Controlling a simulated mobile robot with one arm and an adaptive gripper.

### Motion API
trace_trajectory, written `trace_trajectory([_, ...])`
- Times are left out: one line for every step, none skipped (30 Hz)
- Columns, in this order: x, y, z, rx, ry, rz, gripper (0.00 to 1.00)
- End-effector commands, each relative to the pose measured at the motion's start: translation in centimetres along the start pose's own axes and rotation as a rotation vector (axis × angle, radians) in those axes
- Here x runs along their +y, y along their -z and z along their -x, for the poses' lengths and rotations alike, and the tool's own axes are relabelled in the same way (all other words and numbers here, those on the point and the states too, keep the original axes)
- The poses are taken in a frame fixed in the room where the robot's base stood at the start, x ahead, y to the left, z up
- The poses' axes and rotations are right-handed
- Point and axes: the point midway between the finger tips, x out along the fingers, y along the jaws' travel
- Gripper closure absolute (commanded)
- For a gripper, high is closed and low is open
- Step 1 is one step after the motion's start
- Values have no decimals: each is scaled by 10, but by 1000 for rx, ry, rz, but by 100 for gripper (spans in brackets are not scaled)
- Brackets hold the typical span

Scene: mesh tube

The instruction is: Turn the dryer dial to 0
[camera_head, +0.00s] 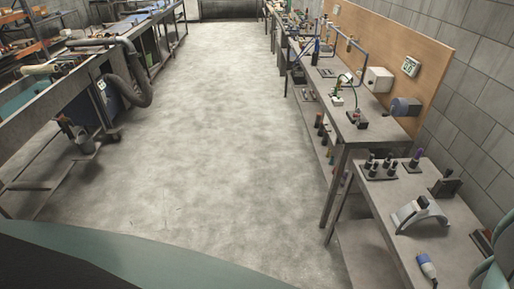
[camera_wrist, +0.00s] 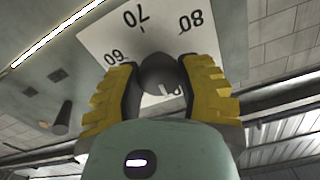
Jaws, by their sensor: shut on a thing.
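In the wrist view, my gripper (camera_wrist: 161,78) has its two yellow ribbed fingers shut on the round dark dial (camera_wrist: 158,68), one finger on each side. A white scale plate (camera_wrist: 107,36) lies behind the dial, with the black numbers 60, 70 and 80 showing upside down along its upper part. The rest of the scale, the 0 included, is hidden or out of view. I cannot tell which number the dial points to. My gripper and the dial do not show in the head view.
The wrist view shows a grey panel (camera_wrist: 75,85) with small dark knobs beside the plate. In the head view, workbenches (camera_head: 352,130) with tools line the right, and a cluttered bench (camera_head: 60,112) with a thick hose stands left. The concrete floor (camera_head: 205,130) between them is clear.

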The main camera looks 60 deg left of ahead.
Motion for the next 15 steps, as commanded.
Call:
trace_trajectory([0,0,0,0,-1,0,96])
trace_trajectory([0,0,0,-1,-1,0,98])
trace_trajectory([0,0,0,0,-1,1,98])
trace_trajectory([0,-1,0,-1,-1,3,98])
trace_trajectory([0,-1,0,-1,0,8,98])
trace_trajectory([0,-2,0,-1,0,18,99])
trace_trajectory([0,-2,0,-2,1,27,99])
trace_trajectory([0,-3,0,-2,2,37,99])
trace_trajectory([-1,-4,0,-2,3,50,99])
trace_trajectory([-1,-4,0,-2,3,59,99])
trace_trajectory([-1,-3,0,-2,4,68,99])
trace_trajectory([-1,-2,0,-2,3,75,99])
trace_trajectory([-1,-1,0,-1,2,77,99])
trace_trajectory([-1,-1,0,-1,1,77,99])
trace_trajectory([-1,0,0,-1,1,76,99])
